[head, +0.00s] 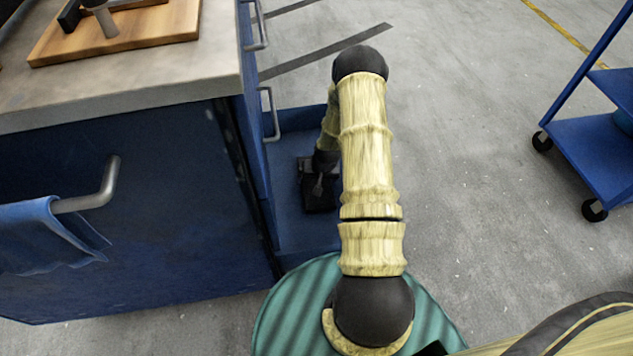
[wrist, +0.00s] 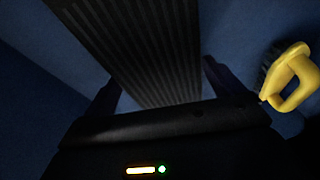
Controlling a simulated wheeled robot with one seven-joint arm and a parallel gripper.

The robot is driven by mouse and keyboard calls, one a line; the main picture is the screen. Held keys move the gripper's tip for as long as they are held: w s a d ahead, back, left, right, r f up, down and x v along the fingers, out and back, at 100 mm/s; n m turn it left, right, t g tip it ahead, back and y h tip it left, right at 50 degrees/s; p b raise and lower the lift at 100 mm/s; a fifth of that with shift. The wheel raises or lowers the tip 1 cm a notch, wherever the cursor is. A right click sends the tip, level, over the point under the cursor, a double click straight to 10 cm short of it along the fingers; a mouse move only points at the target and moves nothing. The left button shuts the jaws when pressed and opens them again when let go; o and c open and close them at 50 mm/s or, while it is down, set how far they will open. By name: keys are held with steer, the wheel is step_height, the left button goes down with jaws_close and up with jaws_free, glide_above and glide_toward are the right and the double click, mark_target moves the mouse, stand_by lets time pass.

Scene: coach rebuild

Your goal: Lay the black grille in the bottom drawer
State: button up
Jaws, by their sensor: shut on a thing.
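The black grille (wrist: 145,45) is a dark ribbed panel in the wrist view. It lies between the two fingers of my gripper (wrist: 160,88), which is shut on it. It reaches from the fingers toward the top of the picture. The bottom drawer (head: 296,232) is pulled open from the blue cabinet in the head view. My gripper (head: 318,192) points down into this drawer. Blue drawer surfaces (wrist: 42,65) surround the grille in the wrist view. I cannot tell whether the grille touches the drawer floor. In the head view my arm and gripper mostly hide the grille.
A yellow-handled brush (wrist: 290,78) lies right of my gripper in the wrist view. The blue cabinet (head: 120,220) stands left, with a blue cloth (head: 50,235) on its handle. A blue cart (head: 595,150) stands right. The floor between is clear.

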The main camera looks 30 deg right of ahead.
steer(key=shift+f, duration=0.6)
steer(key=o, duration=0.8)
steer(key=shift+o, duration=0.2)
steer(key=shift+r, duration=0.15)
steer(key=p+v, duration=0.5)
steer(key=v, duration=0.8)
steer(key=shift+w, duration=0.1)
